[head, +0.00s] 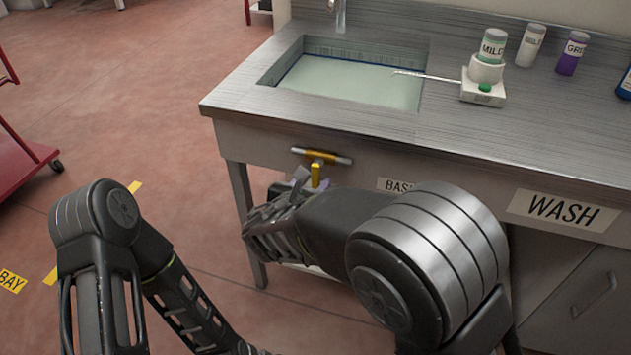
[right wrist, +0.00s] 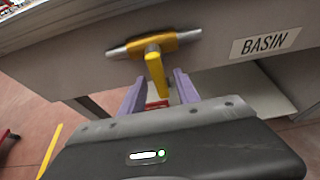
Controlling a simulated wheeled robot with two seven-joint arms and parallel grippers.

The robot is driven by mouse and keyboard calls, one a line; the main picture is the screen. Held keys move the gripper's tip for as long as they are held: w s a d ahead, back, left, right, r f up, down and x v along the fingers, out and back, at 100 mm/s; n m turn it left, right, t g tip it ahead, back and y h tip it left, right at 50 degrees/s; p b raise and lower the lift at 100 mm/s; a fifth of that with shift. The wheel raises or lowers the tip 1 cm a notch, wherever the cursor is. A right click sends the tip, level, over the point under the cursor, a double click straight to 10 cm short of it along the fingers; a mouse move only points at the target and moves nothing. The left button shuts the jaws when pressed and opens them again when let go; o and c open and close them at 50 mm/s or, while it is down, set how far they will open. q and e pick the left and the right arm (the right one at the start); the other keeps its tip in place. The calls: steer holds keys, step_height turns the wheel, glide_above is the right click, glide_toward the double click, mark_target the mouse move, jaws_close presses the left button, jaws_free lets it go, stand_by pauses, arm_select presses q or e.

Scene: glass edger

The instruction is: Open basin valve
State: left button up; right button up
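The basin valve (head: 318,157) is on the front panel under the sink, with a yellow body on a short grey pipe. Its yellow lever (right wrist: 156,75) hangs down from the body in the right wrist view. My right gripper (right wrist: 157,88) is open, its two purple fingers apart on either side of the lever's lower part. I cannot tell whether either finger touches it. In the head view the right gripper (head: 303,180) is just below the valve. The basin (head: 350,80) holds pale green liquid. My left gripper is out of view; only its arm shows.
A BASIN label (right wrist: 265,42) is right of the valve, and a WASH label (head: 563,211) is further right. A white holder (head: 483,90) with a MILD bottle (head: 492,46) stands beside the basin. More bottles stand at the back right. A red cart (head: 20,160) is at far left.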

steer(key=shift+x, duration=0.85)
steer(key=shift+c, duration=0.6)
jaws_close()
